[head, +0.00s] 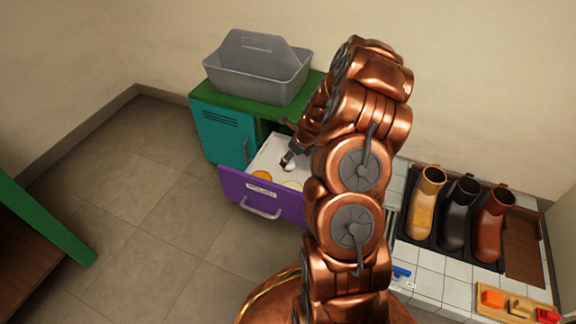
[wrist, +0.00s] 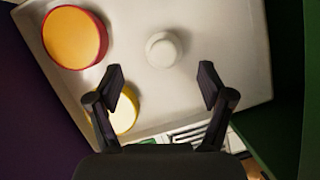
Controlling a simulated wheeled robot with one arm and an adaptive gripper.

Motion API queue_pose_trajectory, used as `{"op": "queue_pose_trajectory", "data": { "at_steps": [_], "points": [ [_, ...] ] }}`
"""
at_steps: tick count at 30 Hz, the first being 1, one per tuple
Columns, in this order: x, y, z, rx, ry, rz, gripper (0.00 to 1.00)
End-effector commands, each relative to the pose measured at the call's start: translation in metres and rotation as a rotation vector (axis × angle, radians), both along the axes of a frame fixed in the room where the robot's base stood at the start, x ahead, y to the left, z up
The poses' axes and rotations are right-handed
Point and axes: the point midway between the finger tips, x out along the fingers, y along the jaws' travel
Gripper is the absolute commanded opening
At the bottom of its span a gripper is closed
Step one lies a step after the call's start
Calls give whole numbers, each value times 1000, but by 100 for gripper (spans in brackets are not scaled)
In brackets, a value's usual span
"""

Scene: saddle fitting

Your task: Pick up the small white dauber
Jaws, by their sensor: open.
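The small white dauber (wrist: 163,49) stands in the open drawer, seen from above in the wrist view as a round white knob on a wider round base. In the head view it shows as a small white spot (head: 289,166) by my fingers. My gripper (wrist: 163,80) is open, its two black fingers apart. The dauber lies just beyond the fingertips, roughly centred between them. In the head view my gripper (head: 288,158) points down into the drawer, and my arm hides the drawer's right part.
The purple-fronted drawer (head: 232,187) is pulled out. A red-rimmed orange tin (wrist: 74,37) and a yellow tin (wrist: 125,110) lie left of the dauber, the yellow one partly behind the left finger. A grey caddy (head: 257,72) stands on the green cabinet top. Boots (head: 426,205) stand at right.

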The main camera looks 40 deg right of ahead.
Motion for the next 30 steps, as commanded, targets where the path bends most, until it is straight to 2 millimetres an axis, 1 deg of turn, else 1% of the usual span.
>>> {"op": "queue_pose_trajectory", "data": {
  "at_steps": [1, 6, 10, 13, 19, 30],
  "points": [
    [3, 0, -7, 0, 0, 0, 80],
    [15, -1, -24, -1, -2, 1, 80],
    [21, 1, -40, 1, 1, 3, 80],
    [23, 1, -43, 2, 1, 1, 80],
    [23, 1, -41, 1, 0, 0, 79],
    [23, 1, -41, 1, 0, 0, 40]
  ]
}}
